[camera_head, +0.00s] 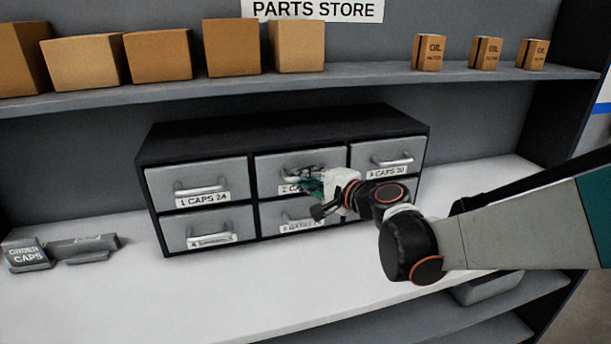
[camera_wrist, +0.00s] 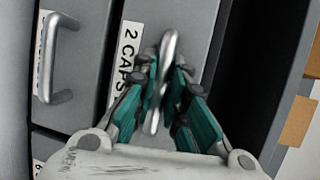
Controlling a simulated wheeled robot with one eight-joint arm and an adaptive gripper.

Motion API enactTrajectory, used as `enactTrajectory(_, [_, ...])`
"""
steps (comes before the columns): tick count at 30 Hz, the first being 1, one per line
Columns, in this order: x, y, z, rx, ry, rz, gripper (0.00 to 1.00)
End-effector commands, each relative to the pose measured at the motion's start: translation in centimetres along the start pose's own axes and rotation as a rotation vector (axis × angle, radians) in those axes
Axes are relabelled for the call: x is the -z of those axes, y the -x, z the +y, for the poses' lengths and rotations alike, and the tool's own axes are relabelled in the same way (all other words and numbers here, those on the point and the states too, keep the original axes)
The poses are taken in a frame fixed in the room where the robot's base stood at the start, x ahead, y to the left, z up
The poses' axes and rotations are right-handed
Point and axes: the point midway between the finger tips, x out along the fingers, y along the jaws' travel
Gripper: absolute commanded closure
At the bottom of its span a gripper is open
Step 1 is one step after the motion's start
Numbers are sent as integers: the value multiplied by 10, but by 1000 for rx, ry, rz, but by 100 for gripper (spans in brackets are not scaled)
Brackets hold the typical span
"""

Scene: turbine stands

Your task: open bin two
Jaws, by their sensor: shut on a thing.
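Bin two (camera_head: 270,166) is the top middle drawer of a black cabinet with grey drawer fronts; its label starts "2 CAPS". In the head view its front looks flush with its neighbours, so it appears closed. My gripper (camera_head: 312,180) is at its front and covers part of the label and handle. In the wrist view my gripper (camera_wrist: 160,88) has its teal fingers on both sides of the silver handle (camera_wrist: 169,45), shut on it. The bin two label (camera_wrist: 126,60) shows beside the fingers.
Bin one (camera_head: 197,185) is on the left and bin three (camera_head: 388,158) on the right, with more drawers below. An "ORDER CAPS" holder (camera_head: 28,255) stands left on the white counter (camera_head: 210,300). Cardboard boxes (camera_head: 158,55) and small oil boxes (camera_head: 429,52) line the shelf above.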

Motion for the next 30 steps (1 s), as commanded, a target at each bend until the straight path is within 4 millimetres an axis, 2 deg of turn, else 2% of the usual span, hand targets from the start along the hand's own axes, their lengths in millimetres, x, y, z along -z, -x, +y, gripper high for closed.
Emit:
enactTrajectory(18, [-46, 112, 23, -1, 1, 2, 100])
enactTrajectory(24, [-55, 134, 29, -1, 2, 1, 100])
enactTrajectory(30, [-59, 143, 31, -1, 2, 1, 100])
